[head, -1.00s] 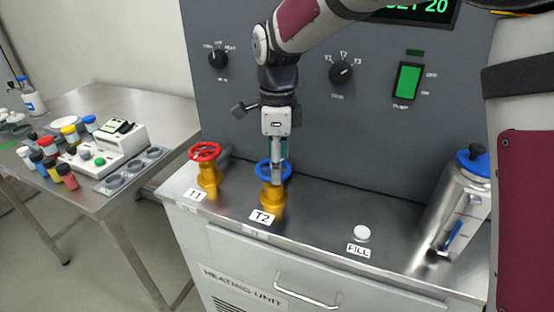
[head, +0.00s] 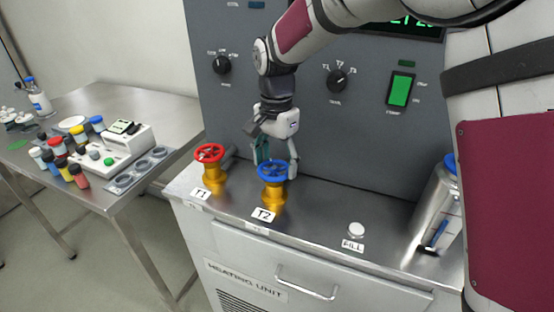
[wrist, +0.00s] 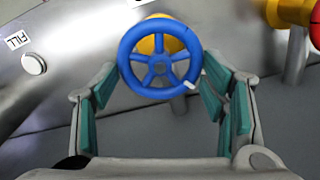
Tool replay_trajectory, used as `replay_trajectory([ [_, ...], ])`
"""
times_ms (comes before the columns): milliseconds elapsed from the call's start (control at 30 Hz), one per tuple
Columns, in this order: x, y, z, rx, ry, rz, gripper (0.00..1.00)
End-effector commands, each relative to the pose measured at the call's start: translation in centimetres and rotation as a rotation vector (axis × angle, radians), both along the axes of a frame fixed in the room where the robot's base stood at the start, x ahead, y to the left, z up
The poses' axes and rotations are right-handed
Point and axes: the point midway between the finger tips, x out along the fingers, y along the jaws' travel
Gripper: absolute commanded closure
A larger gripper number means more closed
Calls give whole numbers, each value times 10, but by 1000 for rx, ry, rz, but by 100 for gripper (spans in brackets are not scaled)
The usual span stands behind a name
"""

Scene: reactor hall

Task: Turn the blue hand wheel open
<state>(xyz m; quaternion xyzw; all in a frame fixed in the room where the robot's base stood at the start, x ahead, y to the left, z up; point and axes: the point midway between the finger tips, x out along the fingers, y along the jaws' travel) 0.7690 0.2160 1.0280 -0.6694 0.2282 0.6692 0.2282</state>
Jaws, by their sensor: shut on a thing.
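The blue hand wheel (head: 272,170) sits on a yellow valve body (head: 273,193) behind the T2 label. In the wrist view the wheel (wrist: 160,57) faces me, with several spokes and a small white mark on its lower right rim. My gripper (head: 275,162) is at the wheel from above and behind, one finger on each side. In the wrist view the teal finger pads of my gripper (wrist: 158,78) flank the rim, and it is shut on the wheel. The exact contact points are hard to see.
A red hand wheel (head: 209,153) stands close on the left at T1. A FILL button (head: 356,230) and a metal canister (head: 434,215) are to the right. The grey panel (head: 310,125) rises behind. A side table (head: 95,190) holds jars and a device.

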Motion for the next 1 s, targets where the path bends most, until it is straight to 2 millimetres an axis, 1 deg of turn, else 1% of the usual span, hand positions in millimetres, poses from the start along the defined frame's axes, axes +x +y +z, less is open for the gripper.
replay_trajectory([
  [300,0,2,-1,0,4,301,62],
  [600,1,4,-1,1,3,553,62],
  [800,1,5,-1,0,2,673,62],
  [1000,1,5,-1,0,2,744,62],
])
